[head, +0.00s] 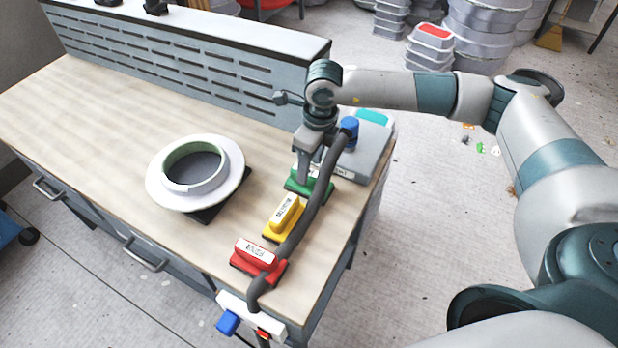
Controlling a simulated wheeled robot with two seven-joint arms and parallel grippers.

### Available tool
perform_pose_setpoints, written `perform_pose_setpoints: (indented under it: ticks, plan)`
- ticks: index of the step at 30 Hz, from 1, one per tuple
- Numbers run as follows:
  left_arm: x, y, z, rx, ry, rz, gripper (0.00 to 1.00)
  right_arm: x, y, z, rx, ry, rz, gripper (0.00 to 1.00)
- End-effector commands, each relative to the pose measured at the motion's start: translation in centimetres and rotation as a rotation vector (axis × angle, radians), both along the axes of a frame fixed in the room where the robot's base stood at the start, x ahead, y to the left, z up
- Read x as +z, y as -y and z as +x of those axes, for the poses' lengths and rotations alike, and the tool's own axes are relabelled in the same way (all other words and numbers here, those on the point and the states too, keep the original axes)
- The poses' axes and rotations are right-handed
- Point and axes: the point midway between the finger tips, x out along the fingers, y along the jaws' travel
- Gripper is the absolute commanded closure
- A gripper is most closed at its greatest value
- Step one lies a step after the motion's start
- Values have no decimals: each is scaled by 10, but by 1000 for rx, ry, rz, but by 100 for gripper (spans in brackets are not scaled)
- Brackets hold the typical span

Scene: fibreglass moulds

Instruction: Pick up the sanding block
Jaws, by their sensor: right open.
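Three sanding blocks lie in a row on the workbench (90,105) near its right end. The red block (258,256) is nearest, the yellow block (285,216) is in the middle, and the green block (322,189) is farthest. My right gripper (304,178) points down at the green block, with its fingers open. It hides part of that block, and I cannot tell whether the fingers touch it. My left gripper is not in view.
A grey hose (318,198) with a blue end (349,127) passes close beside the blocks. A white ring-shaped mould (232,181) stands left of them. A grey box (372,150) sits behind the green block. A slotted panel (180,62) runs along the back. The bench's left part is clear.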

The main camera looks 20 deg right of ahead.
Motion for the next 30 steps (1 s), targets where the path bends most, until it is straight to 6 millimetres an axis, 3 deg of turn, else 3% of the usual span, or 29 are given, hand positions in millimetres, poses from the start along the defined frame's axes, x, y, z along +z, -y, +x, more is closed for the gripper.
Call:
perform_pose_setpoints:
  ticks: [2, 9, 23, 30]
  plan:
    - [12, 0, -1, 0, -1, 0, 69, -5, -2, -3, 0, -4, -1, 52]
    - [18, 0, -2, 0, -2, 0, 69, -28, -2, 0, -1, -2, -1, 52]
    - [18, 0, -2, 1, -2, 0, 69, -30, -2, 1, -1, 0, 0, 52]
    - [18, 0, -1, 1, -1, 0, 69, -30, -2, 1, -1, 0, 0, 100]
